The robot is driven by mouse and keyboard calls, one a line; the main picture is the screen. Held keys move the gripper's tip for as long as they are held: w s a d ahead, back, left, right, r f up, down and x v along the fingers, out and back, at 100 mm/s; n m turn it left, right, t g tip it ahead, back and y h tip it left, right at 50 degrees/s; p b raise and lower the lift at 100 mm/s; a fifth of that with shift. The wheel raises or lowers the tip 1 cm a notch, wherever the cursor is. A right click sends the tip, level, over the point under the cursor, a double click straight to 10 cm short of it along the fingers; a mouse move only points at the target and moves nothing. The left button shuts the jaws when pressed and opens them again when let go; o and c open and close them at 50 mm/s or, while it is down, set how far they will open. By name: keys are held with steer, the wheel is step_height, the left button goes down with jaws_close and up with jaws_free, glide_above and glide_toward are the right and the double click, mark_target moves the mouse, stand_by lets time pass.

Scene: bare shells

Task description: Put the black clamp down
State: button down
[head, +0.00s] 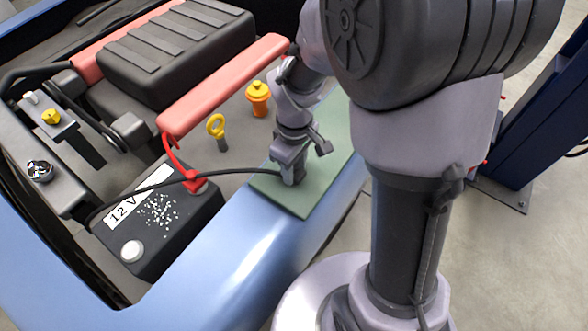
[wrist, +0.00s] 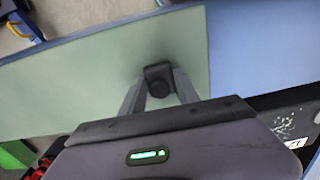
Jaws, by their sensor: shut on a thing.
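The black clamp (wrist: 158,77) is between the fingers of my gripper (wrist: 159,91) in the wrist view. My gripper also shows in the head view (head: 290,170), pointing down over the green mat (head: 305,204) on the blue car's edge. The clamp's black cable (head: 235,172) runs left from the gripper, over the battery. In the head view the fingers largely hide the clamp. The clamp is at or just above the mat; I cannot tell whether it touches. The mat also fills much of the wrist view (wrist: 60,90).
A 12 V battery (head: 165,235) stands left of the mat, with a red clamp (head: 190,182) on one terminal and a bare round terminal (head: 132,250) at its near end. A yellow dipstick ring (head: 215,126) and an orange-yellow cap (head: 258,98) stand behind. The mat's near part is clear.

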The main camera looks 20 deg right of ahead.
steer(key=shift+r, duration=0.15)
steer(key=c, duration=0.9)
jaws_free()
